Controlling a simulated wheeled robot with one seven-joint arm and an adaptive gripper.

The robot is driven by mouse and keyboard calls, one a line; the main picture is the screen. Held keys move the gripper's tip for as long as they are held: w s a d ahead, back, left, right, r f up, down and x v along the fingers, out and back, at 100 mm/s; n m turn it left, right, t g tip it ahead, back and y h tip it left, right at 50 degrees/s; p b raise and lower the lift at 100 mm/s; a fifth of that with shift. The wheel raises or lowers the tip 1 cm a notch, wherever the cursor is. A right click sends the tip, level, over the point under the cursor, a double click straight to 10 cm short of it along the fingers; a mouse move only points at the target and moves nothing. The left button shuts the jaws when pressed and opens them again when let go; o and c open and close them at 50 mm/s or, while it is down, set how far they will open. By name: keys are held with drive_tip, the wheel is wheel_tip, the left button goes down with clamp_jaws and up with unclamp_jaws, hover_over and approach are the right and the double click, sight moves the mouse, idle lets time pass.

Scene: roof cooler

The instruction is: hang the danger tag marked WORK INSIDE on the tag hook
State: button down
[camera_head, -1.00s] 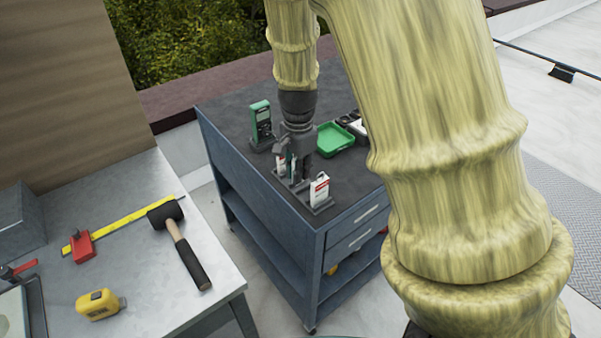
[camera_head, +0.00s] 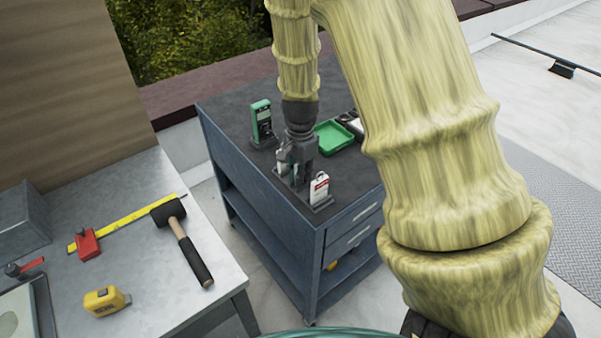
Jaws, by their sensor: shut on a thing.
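My gripper (camera_head: 290,172) points down at the front part of the blue cart's dark top. It is shut on a thin tag, of which only a pale sliver (camera_head: 281,160) shows between and beside the fingers. Its print cannot be read. A white tag with a red band (camera_head: 320,188) stands upright in a dark holder (camera_head: 323,206) just right of my gripper, apart from it. Its words are too small to read, so I cannot tell which tag is marked WORK INSIDE. I cannot make out a tag hook.
The blue cart (camera_head: 262,212) also bears a green meter (camera_head: 261,121) and a green tray (camera_head: 333,137). On the metal bench at left lie a mallet (camera_head: 187,250), a yellow rule (camera_head: 137,222), a red clamp (camera_head: 87,243) and a tape measure (camera_head: 105,301). My arm hides the cart's right side.

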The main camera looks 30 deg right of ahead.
drive_tip(key=shift+f, duration=0.1)
drive_tip(key=c, duration=1.5)
unclamp_jaws()
drive_tip(key=shift+o, duration=0.2)
drive_tip(key=shift+f+b, duration=0.15)
drive_tip(key=shift+b, duration=0.55)
